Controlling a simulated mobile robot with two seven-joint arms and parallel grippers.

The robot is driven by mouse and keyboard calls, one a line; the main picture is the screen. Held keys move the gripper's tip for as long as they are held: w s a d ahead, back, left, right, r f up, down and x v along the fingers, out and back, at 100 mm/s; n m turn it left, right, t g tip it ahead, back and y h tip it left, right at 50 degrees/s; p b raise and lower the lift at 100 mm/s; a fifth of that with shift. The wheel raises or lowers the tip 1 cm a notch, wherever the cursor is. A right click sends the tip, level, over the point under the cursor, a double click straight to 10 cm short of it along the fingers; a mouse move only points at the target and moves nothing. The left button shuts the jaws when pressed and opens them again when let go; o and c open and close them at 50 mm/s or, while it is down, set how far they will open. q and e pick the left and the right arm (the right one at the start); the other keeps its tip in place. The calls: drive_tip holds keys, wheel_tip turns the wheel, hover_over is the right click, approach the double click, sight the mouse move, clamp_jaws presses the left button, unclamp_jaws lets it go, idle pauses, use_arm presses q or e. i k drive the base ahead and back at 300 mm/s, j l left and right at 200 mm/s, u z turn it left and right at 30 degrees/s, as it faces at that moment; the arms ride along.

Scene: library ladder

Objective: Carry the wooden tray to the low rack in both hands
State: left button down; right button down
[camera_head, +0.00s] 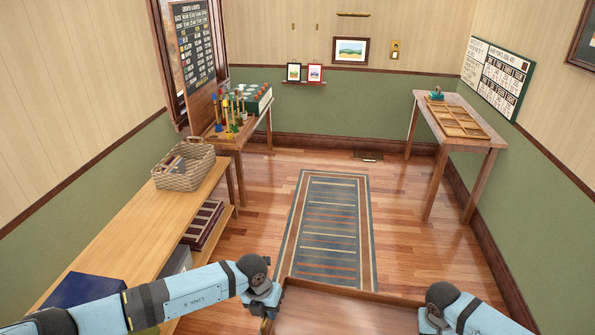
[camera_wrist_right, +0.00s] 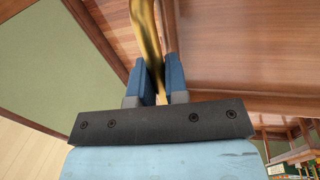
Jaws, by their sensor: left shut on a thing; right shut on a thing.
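The wooden tray (camera_head: 345,313), reddish-brown with a raised rim, shows at the bottom of the head view between my two grippers; its near part is cut off. My left gripper (camera_head: 270,303) is shut at its left side; the held part is hidden. My right gripper (camera_head: 430,318) is at its right side. In the right wrist view, the right gripper (camera_wrist_right: 157,76) is shut on a curved brass handle (camera_wrist_right: 147,35) beside the tray (camera_wrist_right: 235,50). A low wooden rack (camera_head: 118,230) with a lower shelf runs along the left wall.
A wicker basket (camera_head: 184,167) stands on the rack's far end, a dark blue box (camera_head: 83,290) nearer. A table with colored bottles (camera_head: 232,113) is beyond it. A table with a divided frame (camera_head: 455,120) stands right. A striped rug (camera_head: 328,230) covers clear floor ahead.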

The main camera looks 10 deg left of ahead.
sight(141, 229)
drive_tip(key=i+u, duration=0.3)
drive_tip(key=i, duration=0.55)
drive_tip(key=i+u, duration=0.35)
drive_tip(key=i, duration=0.45)
drive_tip(key=i+l+u, duration=0.15)
drive_tip(key=i, duration=0.7)
drive_tip(key=i+u, duration=0.55)
drive_tip(key=i, duration=0.2)
drive_tip(key=i+u, duration=0.65)
drive_tip(key=u, duration=1.2)
drive_tip(key=l, duration=0.1)
